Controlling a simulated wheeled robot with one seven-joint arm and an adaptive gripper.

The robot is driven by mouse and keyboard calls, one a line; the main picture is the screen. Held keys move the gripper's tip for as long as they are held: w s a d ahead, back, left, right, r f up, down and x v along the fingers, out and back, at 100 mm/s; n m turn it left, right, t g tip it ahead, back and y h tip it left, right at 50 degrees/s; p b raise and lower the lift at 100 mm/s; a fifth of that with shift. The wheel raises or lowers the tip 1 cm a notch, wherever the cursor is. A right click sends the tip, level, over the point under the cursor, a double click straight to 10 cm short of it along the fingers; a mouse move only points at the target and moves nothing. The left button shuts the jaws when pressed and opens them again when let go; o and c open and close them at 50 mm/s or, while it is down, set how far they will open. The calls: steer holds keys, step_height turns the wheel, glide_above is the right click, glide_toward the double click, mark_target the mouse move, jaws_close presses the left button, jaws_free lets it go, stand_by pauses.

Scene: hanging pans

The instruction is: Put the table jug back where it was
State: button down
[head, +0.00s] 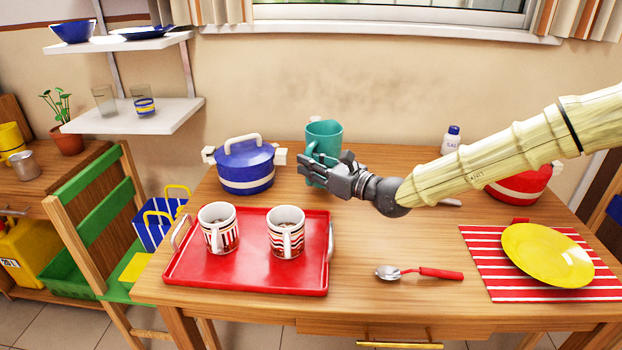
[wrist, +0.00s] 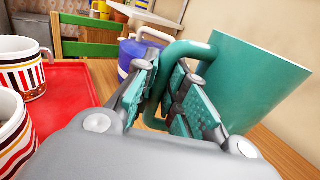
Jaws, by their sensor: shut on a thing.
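The table jug (head: 324,133) is teal with a loop handle. It is at the back middle of the wooden table, right of the blue pot. My gripper (head: 318,165) is shut on the jug's handle from the front right. In the wrist view the jug (wrist: 250,85) stands to the right, slightly tilted in the picture, and the fingers (wrist: 172,100) close around its handle. The gripper hides the jug's lower part in the head view, so I cannot tell whether its base touches the table.
The blue lidded pot (head: 245,168) is close on the left. A red tray (head: 250,281) with two striped mugs lies in front. A spoon (head: 420,272), a yellow plate (head: 547,254), a red pot (head: 518,188) and a salt bottle (head: 451,140) are to the right. The table's middle is mostly clear.

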steer(key=shift+f, duration=1.7)
steer(key=c, duration=1.5)
jaws_free()
steer(key=shift+f, duration=0.15)
steer(key=shift+d, duration=0.1)
steer(key=v, duration=1.2)
